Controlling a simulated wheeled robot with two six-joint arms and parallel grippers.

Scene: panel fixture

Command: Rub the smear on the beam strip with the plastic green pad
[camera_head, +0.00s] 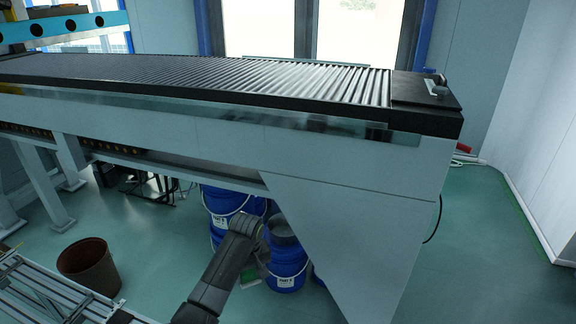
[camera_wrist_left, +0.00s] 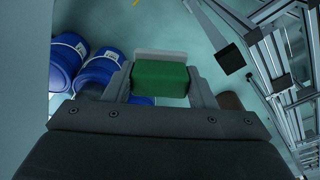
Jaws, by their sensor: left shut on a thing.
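The green pad (camera_wrist_left: 160,79) sits between the two fingers of my left gripper (camera_wrist_left: 158,88) in the left wrist view, with a pale edge on its far side. In the head view my left gripper (camera_head: 262,262) hangs below the beam, in front of the blue drums, and a bit of the green pad (camera_head: 249,276) shows beside it. The beam strip (camera_head: 215,112) is a glossy band along the beam's upper front face. Dark patches toward its right end may be the smear (camera_head: 335,125); I cannot tell them surely from reflections. The pad is well below the strip, apart from it. My right gripper is out of view.
The beam (camera_head: 350,168) has a ribbed black top (camera_head: 200,75) and a slanted end support. Blue drums (camera_head: 287,270) stand under it. A brown bin (camera_head: 88,265) and metal frame rails (camera_head: 45,295) are at lower left. Floor is clear at right.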

